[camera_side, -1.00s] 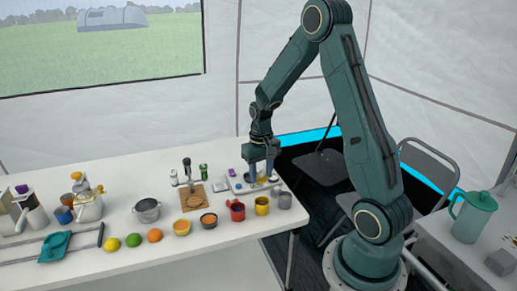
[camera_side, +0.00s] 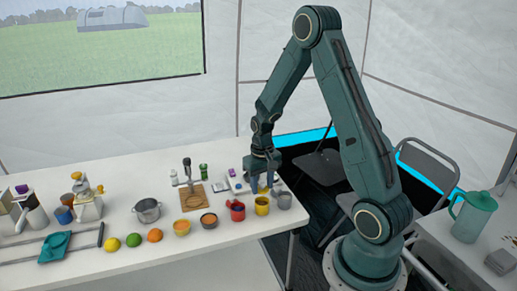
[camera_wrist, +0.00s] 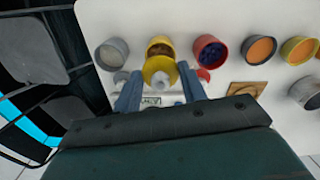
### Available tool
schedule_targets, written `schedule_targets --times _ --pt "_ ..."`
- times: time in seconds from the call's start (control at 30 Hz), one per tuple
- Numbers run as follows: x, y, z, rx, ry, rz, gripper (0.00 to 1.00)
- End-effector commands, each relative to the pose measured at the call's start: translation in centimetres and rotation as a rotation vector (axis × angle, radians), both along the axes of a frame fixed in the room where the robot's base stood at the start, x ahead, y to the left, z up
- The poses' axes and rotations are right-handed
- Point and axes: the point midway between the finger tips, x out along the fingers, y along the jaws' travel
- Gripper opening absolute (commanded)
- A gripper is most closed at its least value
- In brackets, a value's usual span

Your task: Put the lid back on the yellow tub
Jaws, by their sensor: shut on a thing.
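The yellow tub (camera_side: 262,207) stands open near the table's front right edge, between a red tub and a grey tub. In the wrist view its brown contents show inside the yellow tub (camera_wrist: 160,42). My gripper (camera_side: 263,184) is shut on the yellow lid (camera_wrist: 155,68), holding it by its pale knob. In the wrist view the lid overlaps the near side of the tub's opening. In the side view the lid (camera_side: 265,189) is mostly hidden by the fingers and appears just above and behind the tub. I cannot tell the exact gap.
The red tub (camera_side: 237,212) and grey tub (camera_side: 284,201) stand close on either side. A red lid (camera_wrist: 203,75) and a grey lid (camera_wrist: 121,76) lie behind their tubs. A white tray (camera_side: 236,185) lies behind. Bowls, fruit and a pot (camera_side: 147,210) stand to the left.

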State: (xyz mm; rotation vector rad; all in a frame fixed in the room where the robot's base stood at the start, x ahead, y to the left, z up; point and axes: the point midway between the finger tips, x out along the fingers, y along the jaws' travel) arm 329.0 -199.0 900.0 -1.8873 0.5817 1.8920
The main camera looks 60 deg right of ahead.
Motion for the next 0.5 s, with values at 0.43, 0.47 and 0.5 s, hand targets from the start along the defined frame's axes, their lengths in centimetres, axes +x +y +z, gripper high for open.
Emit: schedule_targets --times 0.43,0.47,0.5 --pt "0.0 0.0 -2.9 0.002 0.002 0.000 0.20" --pt "0.0 0.0 -3.0 0.001 0.002 0.000 0.20" --pt "0.0 0.0 -3.2 0.001 0.002 0.000 0.20"
